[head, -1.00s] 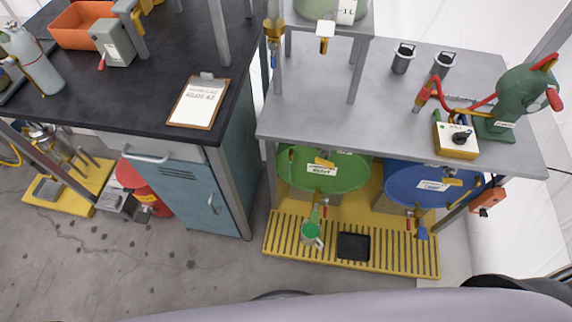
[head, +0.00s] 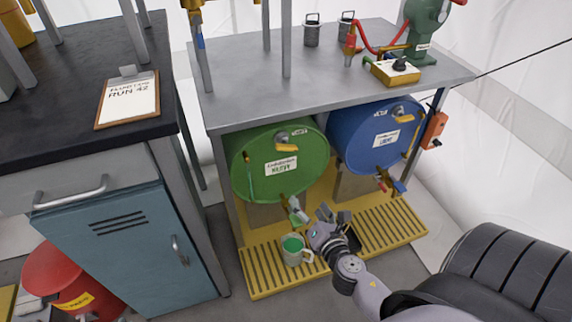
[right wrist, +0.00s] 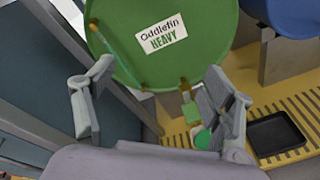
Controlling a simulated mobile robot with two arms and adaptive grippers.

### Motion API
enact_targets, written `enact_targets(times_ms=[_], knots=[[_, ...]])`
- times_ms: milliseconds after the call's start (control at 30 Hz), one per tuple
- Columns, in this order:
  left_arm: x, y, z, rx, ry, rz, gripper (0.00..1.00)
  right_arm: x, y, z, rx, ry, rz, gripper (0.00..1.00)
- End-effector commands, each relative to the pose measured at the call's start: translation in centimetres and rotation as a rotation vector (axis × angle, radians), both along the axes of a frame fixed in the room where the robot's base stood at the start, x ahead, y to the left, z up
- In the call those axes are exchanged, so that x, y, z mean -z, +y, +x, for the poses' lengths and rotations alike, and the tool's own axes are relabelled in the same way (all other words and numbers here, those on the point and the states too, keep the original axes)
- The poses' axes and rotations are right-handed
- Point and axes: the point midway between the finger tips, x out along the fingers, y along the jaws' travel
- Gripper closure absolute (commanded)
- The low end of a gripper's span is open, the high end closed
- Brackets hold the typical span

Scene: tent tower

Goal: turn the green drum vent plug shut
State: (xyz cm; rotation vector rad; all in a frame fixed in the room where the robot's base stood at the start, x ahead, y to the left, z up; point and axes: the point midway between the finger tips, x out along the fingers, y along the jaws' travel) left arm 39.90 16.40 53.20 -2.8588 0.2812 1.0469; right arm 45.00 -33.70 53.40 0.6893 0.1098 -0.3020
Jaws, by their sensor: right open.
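The green drum (head: 262,178) lies on its side under the grey bench, round face forward. Its vent plug (head: 284,137) is near the top of that face, with a yellow handle (head: 287,149) lying roughly level. A tap (head: 297,211) is at the drum's bottom, above a mug with green contents (head: 292,247). My right gripper (head: 334,214) is open and empty, low in front of the drums, right of the tap and well below the plug. In the right wrist view its spread fingers (right wrist: 162,85) frame the labelled drum face (right wrist: 135,32); the plug is outside that view. My left gripper is not in view.
A blue drum (head: 362,143) lies to the right. The yellow slatted tray (head: 262,270) carries the mug and a black pad (right wrist: 275,134). The bench top (head: 245,85) overhangs the drums. A blue cabinet (head: 125,245) stands left, an orange box (head: 434,130) at the right leg.

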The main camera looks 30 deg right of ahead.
Motion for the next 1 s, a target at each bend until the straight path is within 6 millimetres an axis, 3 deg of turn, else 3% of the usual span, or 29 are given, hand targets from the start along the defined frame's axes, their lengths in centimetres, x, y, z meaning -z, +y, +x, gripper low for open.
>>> enact_targets(times_ms=[133,300,567,833,1000], knots=[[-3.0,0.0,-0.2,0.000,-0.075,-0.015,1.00,-3.8,-0.1,0.5,-0.031,-0.088,-0.218,0.23],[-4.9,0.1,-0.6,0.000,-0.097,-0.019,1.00,-6.2,-0.1,0.7,-0.037,-0.125,-0.320,0.23],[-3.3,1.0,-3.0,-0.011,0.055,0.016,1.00,-6.8,-0.8,3.8,-0.038,-0.129,-0.326,0.23],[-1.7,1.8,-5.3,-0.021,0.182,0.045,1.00,-6.6,-2.2,9.3,-0.037,-0.129,-0.324,0.23],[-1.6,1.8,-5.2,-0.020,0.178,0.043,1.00,-6.5,-3.0,12.7,-0.037,-0.128,-0.323,0.23]])
